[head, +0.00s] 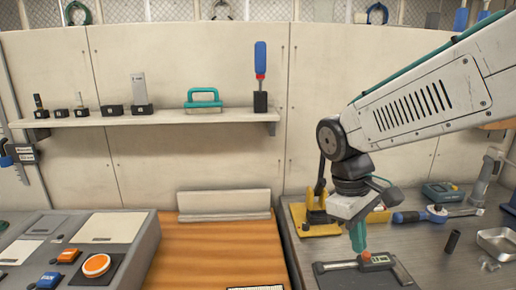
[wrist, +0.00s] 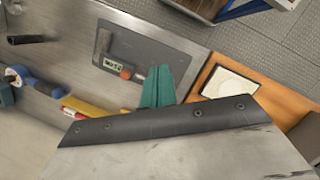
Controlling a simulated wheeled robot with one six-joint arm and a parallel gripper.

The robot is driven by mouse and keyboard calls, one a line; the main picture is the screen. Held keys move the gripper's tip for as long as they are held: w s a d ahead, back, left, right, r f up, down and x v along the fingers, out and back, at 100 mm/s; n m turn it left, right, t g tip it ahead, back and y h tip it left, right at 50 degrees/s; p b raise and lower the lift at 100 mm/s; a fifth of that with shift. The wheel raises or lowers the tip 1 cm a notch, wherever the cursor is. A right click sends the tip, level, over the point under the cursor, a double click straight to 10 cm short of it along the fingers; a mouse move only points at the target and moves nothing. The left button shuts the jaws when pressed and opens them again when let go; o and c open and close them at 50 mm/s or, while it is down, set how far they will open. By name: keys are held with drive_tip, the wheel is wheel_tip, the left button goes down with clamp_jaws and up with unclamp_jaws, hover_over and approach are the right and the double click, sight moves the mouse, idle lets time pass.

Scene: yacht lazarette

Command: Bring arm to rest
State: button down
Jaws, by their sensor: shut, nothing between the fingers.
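My gripper (head: 358,236) hangs at the end of my white arm on the right of the head view. Its teal fingers are together with nothing between them, pointing down just above a dark device (head: 365,270) with a small screen and an orange-red knob on the grey worktop. The fingers also show in the wrist view (wrist: 157,88), in front of the same device (wrist: 135,65). I cannot tell whether the fingertips touch it.
A yellow tool (head: 318,219) stands behind my gripper. A control panel (head: 125,240) is at left. A shelf (head: 160,118) holds small tools. The wooden surface (head: 215,255) is mostly clear.

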drive_tip(key=s+d+r+m+t+y, duration=0.1)
drive_tip(key=s+d+m, duration=0.2)
drive_tip(key=s, duration=0.4)
drive_tip(key=s+d+r+m+t+y, duration=0.1)
drive_tip(key=s+d+r+m+t, duration=0.1)
drive_tip(key=s, duration=0.6)
drive_tip(key=shift+s+d+m, duration=0.15)
drive_tip(key=shift+d+m, duration=0.7)
drive_tip(key=shift+m, duration=0.45)
